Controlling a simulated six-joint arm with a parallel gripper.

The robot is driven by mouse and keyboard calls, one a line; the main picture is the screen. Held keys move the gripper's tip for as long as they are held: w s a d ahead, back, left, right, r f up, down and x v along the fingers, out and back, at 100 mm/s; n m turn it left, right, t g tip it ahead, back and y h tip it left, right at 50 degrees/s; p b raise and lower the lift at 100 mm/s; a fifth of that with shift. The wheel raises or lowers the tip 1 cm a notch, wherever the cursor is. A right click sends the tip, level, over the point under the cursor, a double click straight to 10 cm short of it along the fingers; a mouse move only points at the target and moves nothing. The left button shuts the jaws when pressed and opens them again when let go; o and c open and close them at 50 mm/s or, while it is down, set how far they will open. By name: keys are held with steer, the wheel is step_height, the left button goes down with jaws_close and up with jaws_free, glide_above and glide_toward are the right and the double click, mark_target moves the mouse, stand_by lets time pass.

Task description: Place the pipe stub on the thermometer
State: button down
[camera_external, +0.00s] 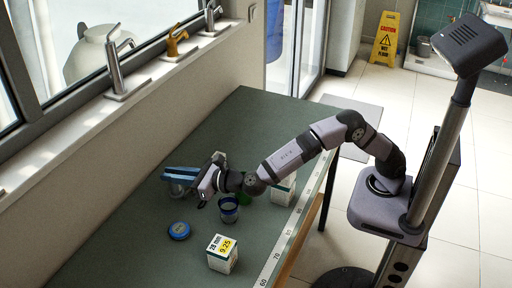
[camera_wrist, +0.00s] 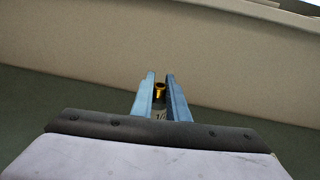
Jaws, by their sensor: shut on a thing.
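My gripper (camera_external: 168,175) is over the far left part of the green bench, with its blue fingers level and pointing towards the wall. In the wrist view my gripper (camera_wrist: 161,85) is shut on the pipe stub (camera_wrist: 160,90), a small copper-coloured tube with a dark open end between the fingertips. A pale piece with dark marks shows below the tube, and I cannot tell what it belongs to. A flat round blue thing (camera_external: 179,230) lies on the bench in front of my gripper. I cannot tell whether it is the thermometer or a lid.
A blue-rimmed cup (camera_external: 229,209) stands just right of my gripper. The wall and sill (camera_external: 130,98) bound the bench's left side.

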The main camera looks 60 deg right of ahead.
steer(key=y, duration=0.1)
glide_above(179, 228)
steer(key=shift+n, duration=0.4)
steer(key=shift+f+p, duration=0.75)
steer(key=shift+f, duration=4.2)
steer(key=shift+f, duration=0.2)
steer(key=c, duration=2.1)
jaws_free()
steer(key=shift+f, duration=0.15)
steer(key=o, duration=0.4)
